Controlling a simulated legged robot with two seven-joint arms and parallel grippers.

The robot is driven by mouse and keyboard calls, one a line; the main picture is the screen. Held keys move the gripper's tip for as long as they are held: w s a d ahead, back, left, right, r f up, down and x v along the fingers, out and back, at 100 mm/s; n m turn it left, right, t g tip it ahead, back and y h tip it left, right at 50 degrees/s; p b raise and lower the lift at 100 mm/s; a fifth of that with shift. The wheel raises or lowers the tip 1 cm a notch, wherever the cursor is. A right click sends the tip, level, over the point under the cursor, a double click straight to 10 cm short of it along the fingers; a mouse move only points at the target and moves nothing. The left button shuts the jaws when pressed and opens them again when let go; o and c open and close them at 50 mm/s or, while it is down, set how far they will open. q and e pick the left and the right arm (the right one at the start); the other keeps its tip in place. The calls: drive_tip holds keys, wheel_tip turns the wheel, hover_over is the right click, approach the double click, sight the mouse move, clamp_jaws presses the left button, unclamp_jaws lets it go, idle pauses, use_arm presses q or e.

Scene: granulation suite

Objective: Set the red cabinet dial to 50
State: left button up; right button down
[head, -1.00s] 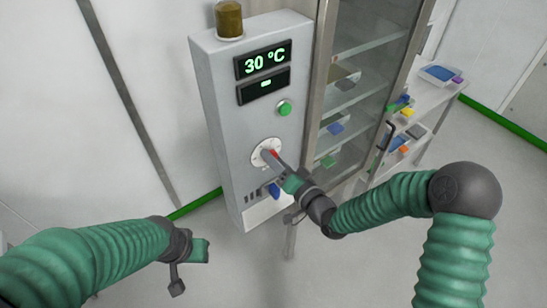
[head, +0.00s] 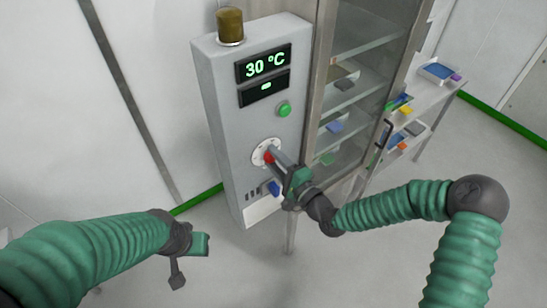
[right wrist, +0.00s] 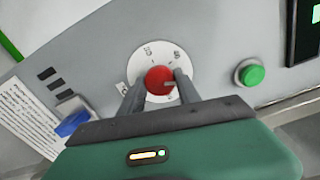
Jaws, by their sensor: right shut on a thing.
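The red dial (right wrist: 158,80) sits on a round white scale plate (right wrist: 148,56) on the front of the grey cabinet (head: 222,120). In the head view the dial (head: 268,157) is partly covered by my right gripper (head: 274,159). In the right wrist view the gripper's two fingers (right wrist: 158,92) lie on either side of the dial, shut on it. The display (head: 264,64) reads 30 °C. The scale marks are too small or turned to read surely. My left gripper (head: 198,244) is low at the left, away from the cabinet; its jaws are not clear.
A green button (head: 284,110) is above the dial and a blue switch (head: 273,188) below it. An amber lamp (head: 230,25) stands on top. A glass-door cabinet (head: 350,80) is close on the right, with a side table (head: 436,72) beyond.

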drive_tip(key=shift+d+f+m, duration=0.1)
drive_tip(key=shift+f+m, duration=0.15)
drive_tip(key=shift+m, duration=0.65)
